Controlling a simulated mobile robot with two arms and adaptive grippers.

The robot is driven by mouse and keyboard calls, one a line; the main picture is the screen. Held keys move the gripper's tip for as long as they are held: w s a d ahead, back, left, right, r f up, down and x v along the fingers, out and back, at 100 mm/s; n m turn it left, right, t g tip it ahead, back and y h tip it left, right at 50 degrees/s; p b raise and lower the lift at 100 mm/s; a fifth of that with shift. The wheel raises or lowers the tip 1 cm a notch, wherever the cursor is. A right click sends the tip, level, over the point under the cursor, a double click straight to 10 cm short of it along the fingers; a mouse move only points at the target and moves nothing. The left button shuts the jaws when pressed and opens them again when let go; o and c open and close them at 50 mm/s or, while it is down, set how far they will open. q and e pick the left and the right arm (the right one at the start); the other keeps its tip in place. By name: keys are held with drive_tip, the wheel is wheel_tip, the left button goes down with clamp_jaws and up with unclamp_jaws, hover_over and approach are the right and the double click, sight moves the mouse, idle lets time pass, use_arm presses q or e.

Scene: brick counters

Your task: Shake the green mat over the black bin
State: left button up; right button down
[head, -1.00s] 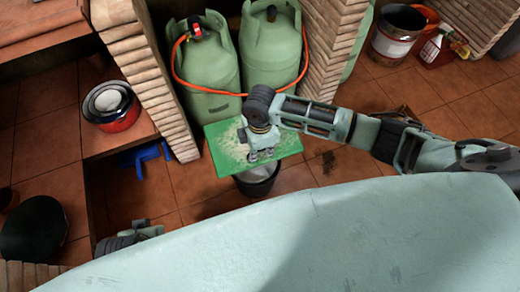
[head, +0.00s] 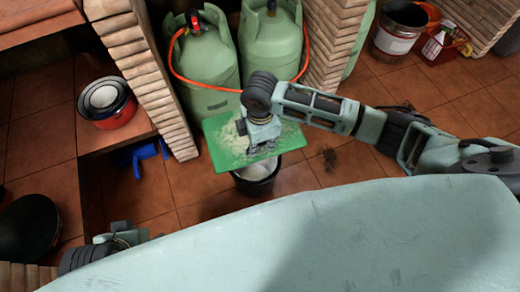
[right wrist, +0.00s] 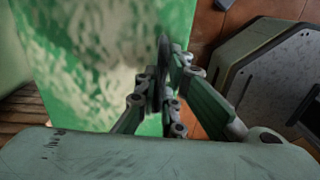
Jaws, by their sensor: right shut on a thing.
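The green mat (head: 222,150) is held over the black bin (head: 258,186) in the head view, with pale crumbs or powder on its surface. My right gripper (head: 262,150) is shut on the mat. In the right wrist view the mat (right wrist: 75,50) fills the upper left, with the fingers (right wrist: 165,85) at its edge. The mat hides the back of the bin; pale stuff shows inside the bin. My left gripper (head: 118,238) is at the lower left, partly hidden by my body, and its jaws cannot be made out.
Two green gas cylinders (head: 205,65) with an orange hose stand behind the mat between brick pillars. A red pot (head: 107,102) sits on a ledge at left, a blue dustpan (head: 137,158) below it. A bucket (head: 398,30) stands back right. Dark dirt (head: 330,160) lies on the tiles.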

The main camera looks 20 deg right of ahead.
sight(260, 149)
drive_tip(key=shift+s+f, duration=0.15)
drive_tip(key=shift+f, duration=2.05)
drive_tip(key=shift+w+r, duration=0.1)
drive_tip(key=shift+w, duration=0.1)
